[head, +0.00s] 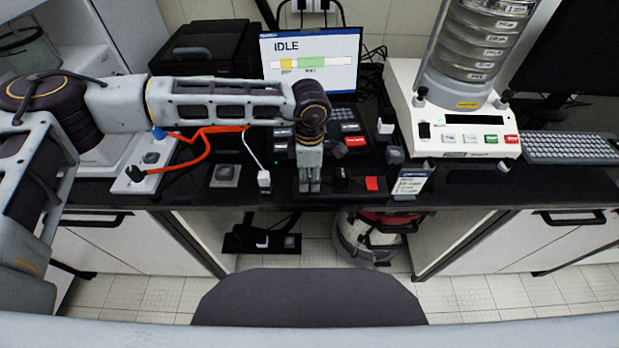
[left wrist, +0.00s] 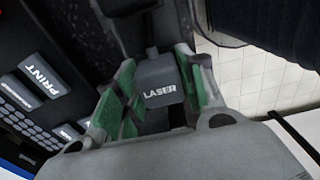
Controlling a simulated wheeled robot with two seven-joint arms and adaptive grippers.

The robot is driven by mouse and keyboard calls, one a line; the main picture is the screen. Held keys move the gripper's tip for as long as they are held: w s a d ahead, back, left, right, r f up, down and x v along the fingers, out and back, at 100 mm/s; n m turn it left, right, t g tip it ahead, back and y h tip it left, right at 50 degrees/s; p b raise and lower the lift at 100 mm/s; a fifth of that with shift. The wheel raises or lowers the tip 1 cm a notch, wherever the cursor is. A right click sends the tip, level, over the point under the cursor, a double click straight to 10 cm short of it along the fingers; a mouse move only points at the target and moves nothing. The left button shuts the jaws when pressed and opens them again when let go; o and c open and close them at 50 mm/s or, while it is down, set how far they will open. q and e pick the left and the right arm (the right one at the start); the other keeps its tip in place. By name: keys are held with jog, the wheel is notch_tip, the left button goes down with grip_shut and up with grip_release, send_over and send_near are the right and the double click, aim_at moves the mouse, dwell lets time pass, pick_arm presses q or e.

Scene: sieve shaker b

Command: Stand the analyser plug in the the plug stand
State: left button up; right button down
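My left gripper (head: 309,187) points down at the front edge of the black bench, left of a small red square. The fingers hide the plug in the head view. My right gripper is not in view.
A white power strip (head: 135,180) with an orange cable lies at the left. A white plug (head: 264,180) stands near the front edge. A control panel (head: 345,140), a label card (head: 410,183) and the sieve shaker (head: 460,130) are to the right. A monitor (head: 310,60) stands behind.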

aim_at(309, 173)
pick_arm(q)
grip_shut()
jog(key=shift+r, duration=0.3)
jog(key=shift+r, duration=0.35)
jog(key=shift+r+p, duration=1)
jog(key=shift+r, duration=1.4)
jog(key=shift+r, duration=0.1)
jog(key=shift+r, duration=1.35)
